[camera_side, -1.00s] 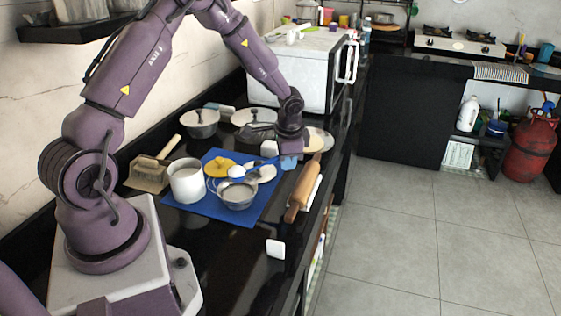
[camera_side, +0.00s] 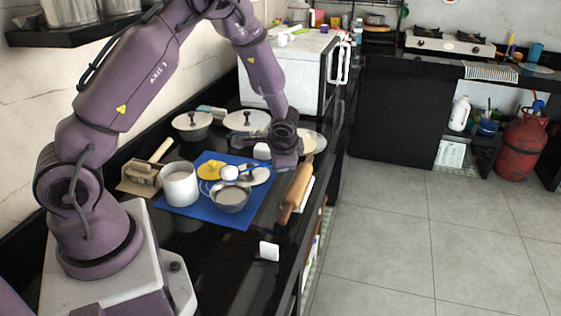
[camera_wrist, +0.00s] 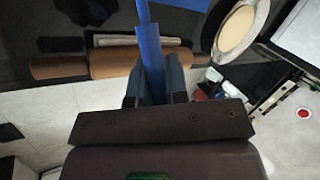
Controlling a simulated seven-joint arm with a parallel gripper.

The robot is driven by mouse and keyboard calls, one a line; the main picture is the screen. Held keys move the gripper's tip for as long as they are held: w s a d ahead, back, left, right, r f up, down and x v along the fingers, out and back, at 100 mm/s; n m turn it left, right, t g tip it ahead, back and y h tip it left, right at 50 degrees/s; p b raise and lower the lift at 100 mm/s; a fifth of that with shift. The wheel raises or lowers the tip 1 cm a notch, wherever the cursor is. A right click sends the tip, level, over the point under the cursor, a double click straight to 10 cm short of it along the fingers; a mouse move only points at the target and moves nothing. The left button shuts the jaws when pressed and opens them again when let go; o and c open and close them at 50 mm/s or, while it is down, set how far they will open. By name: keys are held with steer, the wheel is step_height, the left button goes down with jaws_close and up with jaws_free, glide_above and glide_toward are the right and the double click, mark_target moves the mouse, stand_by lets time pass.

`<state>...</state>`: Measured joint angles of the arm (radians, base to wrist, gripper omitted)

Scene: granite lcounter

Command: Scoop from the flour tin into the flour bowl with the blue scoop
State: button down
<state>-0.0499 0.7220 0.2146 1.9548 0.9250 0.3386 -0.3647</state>
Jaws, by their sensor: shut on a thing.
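The white flour tin (camera_side: 179,186) stands upright on the left of the blue mat, with pale contents at its open top. The metal flour bowl (camera_side: 230,199) is to its right, with whitish contents. My gripper (camera_wrist: 155,85) is shut on the handle of the blue scoop (camera_wrist: 149,45), which points away from it in the wrist view. In the side view my gripper (camera_side: 285,160) is over the mat's right edge, right of and behind the bowl. A round white shape (camera_side: 229,173) just behind the bowl seems to be the scoop's filled head; most of the handle is hidden.
The blue mat (camera_side: 240,222) also holds a yellow item (camera_side: 211,169) and a pale item. A rolling pin (camera_side: 297,189) lies to the right near the counter's edge. Lidded pots (camera_side: 192,125) stand behind, a brush (camera_side: 143,172) to the left.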

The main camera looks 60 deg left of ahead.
steer(key=shift+s+d+r+t+y, duration=0.15)
steer(key=shift+d+t+y, duration=0.15)
steer(key=shift+y, duration=0.5)
steer(key=shift+s+d+f+t+y, duration=0.1)
steer(key=shift+d+t+y, duration=0.2)
steer(key=shift+y, duration=0.5)
steer(key=shift+d+r+y, duration=0.1)
steer(key=shift+r+y, duration=0.05)
steer(key=shift+y, duration=0.15)
steer(key=shift+s+d+f+t+y, duration=0.2)
steer(key=shift+d+t+y, duration=0.45)
steer(key=shift+y, duration=1)
steer(key=shift+s+d+f+t+y, duration=0.3)
steer(key=shift+t+y, duration=0.5)
steer(key=shift+y, duration=0.8)
steer(key=shift+s+d+f+t+y, duration=0.15)
steer(key=shift+d+t+y, duration=0.5)
steer(key=shift+y, duration=1)
steer(key=shift+a+r, duration=0.1)
